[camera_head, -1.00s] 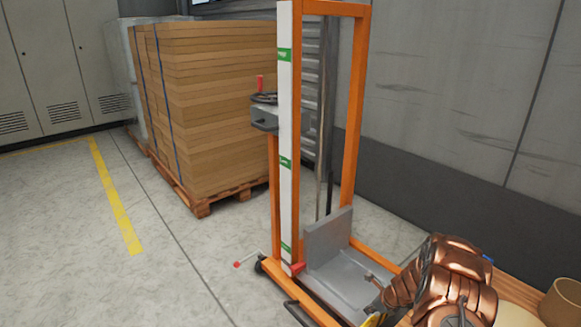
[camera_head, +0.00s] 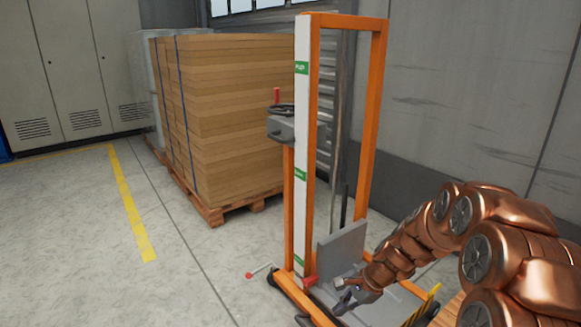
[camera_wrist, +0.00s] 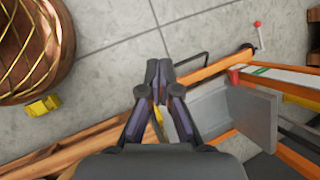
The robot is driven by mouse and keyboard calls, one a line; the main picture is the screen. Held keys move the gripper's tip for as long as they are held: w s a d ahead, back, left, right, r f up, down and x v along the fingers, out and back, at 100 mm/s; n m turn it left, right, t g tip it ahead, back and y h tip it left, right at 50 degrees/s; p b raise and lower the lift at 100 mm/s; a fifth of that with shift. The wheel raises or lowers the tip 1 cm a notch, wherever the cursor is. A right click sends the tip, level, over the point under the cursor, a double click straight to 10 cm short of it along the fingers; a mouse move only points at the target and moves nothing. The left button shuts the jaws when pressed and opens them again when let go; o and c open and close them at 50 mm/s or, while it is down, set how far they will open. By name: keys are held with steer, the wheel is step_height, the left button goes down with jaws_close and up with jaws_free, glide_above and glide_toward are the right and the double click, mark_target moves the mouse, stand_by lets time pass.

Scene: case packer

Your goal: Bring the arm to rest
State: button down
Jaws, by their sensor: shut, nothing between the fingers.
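My gripper (camera_head: 343,298) is at the end of my copper-coloured arm, in the lower right of the head view. It is in front of the grey platform of an orange lift frame, and I cannot tell how far apart they are. In the wrist view my gripper (camera_wrist: 158,68) points up the picture with its fingertips together and nothing held between them. Grey floor shows beyond the fingertips.
The orange lift (camera_head: 368,120) stands close by, its grey plate (camera_wrist: 235,112) right of my fingers. A strapped cardboard stack (camera_head: 235,120) sits on a wooden pallet (camera_head: 215,212) behind it. Grey cabinets (camera_head: 85,65) line the back left. The floor at left is clear.

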steer(key=s+a+r+n+g+h, duration=0.1)
steer(key=s+r+n, duration=0.3)
steer(key=s, duration=0.4)
steer(key=s+r+n+g+h, duration=0.1)
steer(key=s+r+n, duration=0.35)
steer(key=s, duration=0.35)
steer(key=s+d+r+n+g+h, duration=0.1)
steer(key=s+d+r+n+h, duration=0.15)
steer(key=s, duration=0.65)
steer(key=s+d+r+n+g+h, duration=0.1)
steer(key=s+d+r+n, duration=0.2)
steer(key=s, duration=0.6)
step_height(320, 180, up, 23)
steer(key=s+t+p, duration=0.1)
steer(key=p, duration=2.2)
steer(key=shift+d, duration=0.2)
